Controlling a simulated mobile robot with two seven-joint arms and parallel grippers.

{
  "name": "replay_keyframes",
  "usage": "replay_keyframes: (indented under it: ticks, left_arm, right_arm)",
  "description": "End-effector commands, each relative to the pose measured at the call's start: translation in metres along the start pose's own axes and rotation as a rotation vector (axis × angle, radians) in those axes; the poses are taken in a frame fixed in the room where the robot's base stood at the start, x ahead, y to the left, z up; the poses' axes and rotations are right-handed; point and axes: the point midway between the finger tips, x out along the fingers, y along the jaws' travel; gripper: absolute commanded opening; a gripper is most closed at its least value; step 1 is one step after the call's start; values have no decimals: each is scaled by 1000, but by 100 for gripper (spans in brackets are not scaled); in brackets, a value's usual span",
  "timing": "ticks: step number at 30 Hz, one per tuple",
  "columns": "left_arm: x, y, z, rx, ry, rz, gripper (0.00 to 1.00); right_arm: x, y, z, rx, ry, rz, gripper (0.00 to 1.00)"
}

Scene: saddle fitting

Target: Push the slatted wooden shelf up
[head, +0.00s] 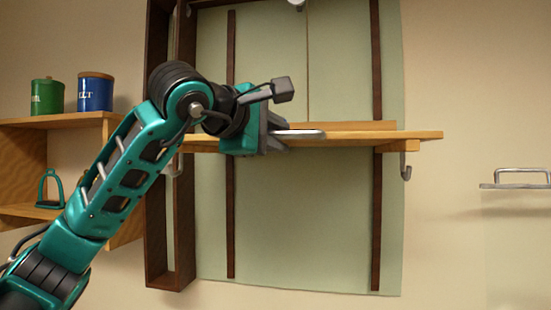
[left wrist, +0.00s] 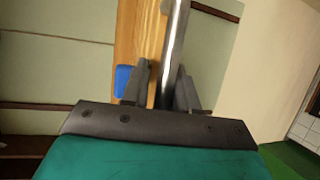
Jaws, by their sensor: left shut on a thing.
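The wooden shelf (head: 420,136) lies level across a pale green panel, fixed between dark vertical strips. It also shows as a wooden strip in the left wrist view (left wrist: 130,35). My left gripper (head: 287,140) is at the shelf's front, left of its middle. In the left wrist view its two dark fingers (left wrist: 164,88) are closed on a shiny metal bar (left wrist: 175,45) that runs along beside the wood. In the head view this bar sticks out right of the gripper (head: 305,134). My gripper and arm hide part of the shelf's left half. My right gripper is out of view.
Dark strips (head: 376,220) run up the panel (head: 300,230). A metal hook (head: 405,168) hangs under the shelf's right end. At left, a side shelf (head: 70,119) holds a green canister (head: 47,97) and a blue one (head: 95,92). A metal bracket (head: 515,179) is at right.

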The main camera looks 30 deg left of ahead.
Motion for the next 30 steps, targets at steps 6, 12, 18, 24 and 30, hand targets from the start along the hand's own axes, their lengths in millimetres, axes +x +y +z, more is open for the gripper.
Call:
replay_keyframes:
  ticks: [6, 12, 18, 24, 30]
  left_arm:
    - [-8, 42, 3, -5, 0, -3, 0]
    - [-11, 62, 4, -5, 1, -5, 0]
    - [-13, 69, 5, -4, 1, -6, 0]
    - [-13, 70, 4, -5, 1, -5, 0]
    - [-13, 70, 4, -5, 2, -3, 34]
  right_arm:
    - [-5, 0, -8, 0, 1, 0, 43]
    - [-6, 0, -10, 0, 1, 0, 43]
    - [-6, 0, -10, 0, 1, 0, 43]
    - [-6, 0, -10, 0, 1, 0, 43]
    - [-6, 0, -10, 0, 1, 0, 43]
